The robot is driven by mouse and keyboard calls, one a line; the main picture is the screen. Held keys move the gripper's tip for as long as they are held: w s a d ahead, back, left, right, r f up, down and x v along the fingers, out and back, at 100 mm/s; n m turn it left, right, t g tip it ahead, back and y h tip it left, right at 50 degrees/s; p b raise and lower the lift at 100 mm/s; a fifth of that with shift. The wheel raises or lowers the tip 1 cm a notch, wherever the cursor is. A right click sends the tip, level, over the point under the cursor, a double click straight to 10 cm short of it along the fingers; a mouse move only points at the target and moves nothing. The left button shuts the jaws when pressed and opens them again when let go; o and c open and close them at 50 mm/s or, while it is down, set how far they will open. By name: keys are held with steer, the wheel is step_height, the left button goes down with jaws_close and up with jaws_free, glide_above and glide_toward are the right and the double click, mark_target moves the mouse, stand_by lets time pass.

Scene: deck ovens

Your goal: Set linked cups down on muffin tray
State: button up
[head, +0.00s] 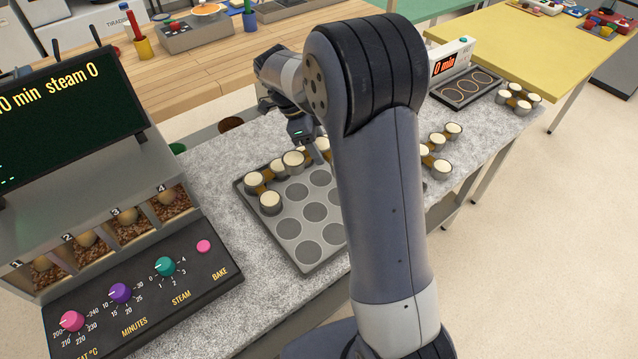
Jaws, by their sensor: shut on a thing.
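The grey muffin tray (291,226) lies on the speckled counter, with several dark round wells bare. A group of linked cups (270,201), brown with cream tops, is at the tray's far left part. One cup of the group stands nearer the front than the others. My gripper (311,150) points down at the far side of this group and is shut on the linked cups. I cannot tell whether the cups touch the tray or hang just above it. My arm hides the tray's right side.
More linked cups (441,165) stand on the counter right of my arm, and another group (520,103) at its far right end. A dark plate with rings (467,87) sits by a timer (451,62). The oven control panel (140,290) is at front left.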

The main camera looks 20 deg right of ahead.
mark_target(323, 179)
step_height(323, 179, down, 8)
steer(key=shift+f+p, duration=0.25)
steer(key=shift+p, duration=0.05)
steer(key=o, duration=1.2)
steer(key=v, duration=1.2)
steer(key=shift+b, duration=0.4)
